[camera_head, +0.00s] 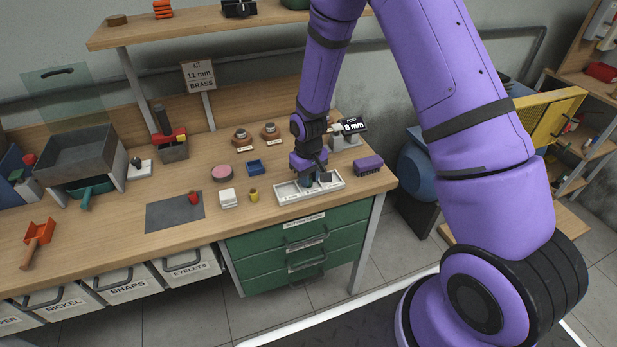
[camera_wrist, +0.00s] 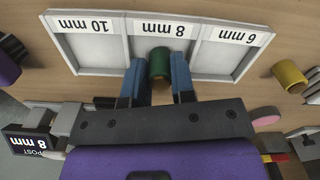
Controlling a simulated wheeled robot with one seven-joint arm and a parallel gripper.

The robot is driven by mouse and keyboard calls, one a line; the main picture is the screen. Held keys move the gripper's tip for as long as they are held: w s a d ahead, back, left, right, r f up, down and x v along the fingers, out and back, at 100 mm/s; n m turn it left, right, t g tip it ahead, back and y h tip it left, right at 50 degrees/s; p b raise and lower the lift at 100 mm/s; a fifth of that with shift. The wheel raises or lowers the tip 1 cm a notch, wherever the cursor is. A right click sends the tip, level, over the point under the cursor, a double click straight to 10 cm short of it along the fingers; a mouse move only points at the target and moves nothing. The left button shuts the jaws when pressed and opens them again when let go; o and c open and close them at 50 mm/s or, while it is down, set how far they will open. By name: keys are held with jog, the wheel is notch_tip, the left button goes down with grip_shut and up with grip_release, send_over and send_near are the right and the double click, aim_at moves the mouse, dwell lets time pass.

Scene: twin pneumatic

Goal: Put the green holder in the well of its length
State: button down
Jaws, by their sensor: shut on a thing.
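The green holder (camera_wrist: 159,65) is a short cylinder between the blue fingertips of my gripper (camera_wrist: 158,80) in the wrist view. My gripper is shut on it. The white tray (camera_wrist: 112,69) has three wells labelled 10 mm, 8 mm and 6 mm, upside down in this view. The holder appears over or in the middle well, marked 8 mm (camera_wrist: 166,28); I cannot tell whether it touches the floor. In the head view my gripper (camera_head: 318,180) is down at the tray (camera_head: 342,184) and hides the holder. A display (camera_wrist: 28,143) reads POST 8 mm.
A yellow holder (camera_head: 253,195) stands left of the tray, near a white block (camera_head: 228,198) and a blue dish (camera_head: 255,167). A purple brush-like block (camera_head: 369,166) lies right of the tray. The post display (camera_head: 352,126) stands behind. A grey mat (camera_head: 172,212) lies further left.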

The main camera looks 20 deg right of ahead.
jog(key=shift+f, duration=0.15)
jog(key=c, duration=1)
grip_release()
jog(key=shift+o, duration=0.2)
